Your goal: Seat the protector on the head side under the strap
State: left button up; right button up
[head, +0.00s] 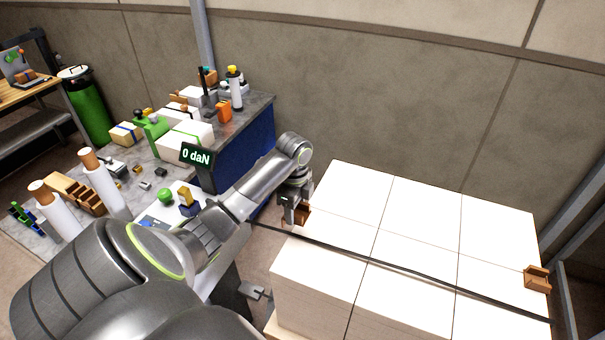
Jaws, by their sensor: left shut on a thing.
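A stack of white reams (420,225) fills the right of the head view. A dark strap (410,270) runs across its top from the left edge to the right edge. My left gripper (294,214) is shut on a brown corner protector (304,216) at the stack's left top edge, just above the strap in the picture. The gripper partly hides this protector, so I cannot tell whether it touches the stack. A second brown protector (537,278) sits at the right top edge, beside the strap and apparently apart from it. My right gripper is not in view.
A display (196,154) reads 0 daN. The grey bench (143,185) at left is crowded with rolls, boxes and small parts. A wall closes the back. Grey posts (577,215) stand at the far right.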

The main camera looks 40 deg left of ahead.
aim_at(295, 237)
pick_arm(q)
jog(key=shift+a+f, duration=0.2)
jog(key=shift+f, duration=0.35)
jog(key=shift+s+f, duration=0.1)
jog(key=shift+f, duration=0.6)
jog(key=shift+d+f, duration=0.1)
jog(key=shift+f, duration=1.2)
jog(key=shift+f+b, duration=0.35)
jog(key=shift+f, duration=0.45)
jog(key=shift+f+b, duration=0.7)
jog(key=shift+f, duration=0.75)
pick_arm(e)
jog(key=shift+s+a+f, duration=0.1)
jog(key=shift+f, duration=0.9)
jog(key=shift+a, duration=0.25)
pick_arm(q)
jog(key=o, duration=1.1)
